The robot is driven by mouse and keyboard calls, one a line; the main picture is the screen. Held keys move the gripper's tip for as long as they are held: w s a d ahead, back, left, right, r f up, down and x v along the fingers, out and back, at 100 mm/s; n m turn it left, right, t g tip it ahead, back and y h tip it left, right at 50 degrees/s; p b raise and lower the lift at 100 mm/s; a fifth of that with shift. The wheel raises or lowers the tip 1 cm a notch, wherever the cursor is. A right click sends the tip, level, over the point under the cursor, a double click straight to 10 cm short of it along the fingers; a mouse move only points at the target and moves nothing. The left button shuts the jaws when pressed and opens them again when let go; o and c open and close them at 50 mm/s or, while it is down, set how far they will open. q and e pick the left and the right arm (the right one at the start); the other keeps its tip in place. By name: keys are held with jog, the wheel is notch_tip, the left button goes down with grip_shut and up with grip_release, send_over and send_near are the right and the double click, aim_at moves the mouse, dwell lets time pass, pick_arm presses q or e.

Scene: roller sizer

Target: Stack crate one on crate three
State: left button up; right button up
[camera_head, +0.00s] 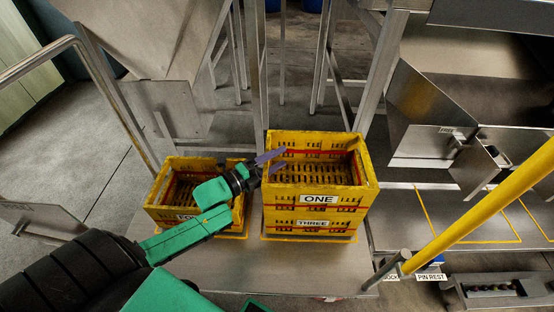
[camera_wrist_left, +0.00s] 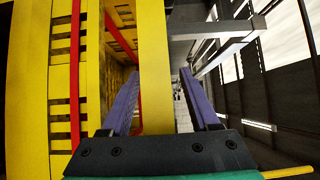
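Crate one (camera_head: 319,198), yellow with a red band and a white ONE label, sits upright and squarely on crate three (camera_head: 312,225). The THREE label shows just below it. My left gripper (camera_head: 284,157) is at the top of crate one's left side. In the left wrist view its purple fingers (camera_wrist_left: 160,78) stand apart on either side of a yellow crate wall (camera_wrist_left: 157,50). A gap shows beside the right finger, so the gripper looks open. Any contact with the wall is unclear. My right gripper is out of view.
Another yellow crate (camera_head: 160,211), its label partly hidden by my left arm, stands to the left on the metal platform (camera_head: 300,275). Metal posts and a railing (camera_head: 110,90) stand around it. A yellow bar (camera_head: 480,210) slants across the right side.

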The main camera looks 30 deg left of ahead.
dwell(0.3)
pick_arm(q)
jog(key=p+v, duration=0.2)
jog(key=v, duration=1)
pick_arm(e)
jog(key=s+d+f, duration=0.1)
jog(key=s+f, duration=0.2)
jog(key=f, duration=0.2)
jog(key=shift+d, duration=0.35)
pick_arm(q)
jog(key=shift+r, duration=0.15)
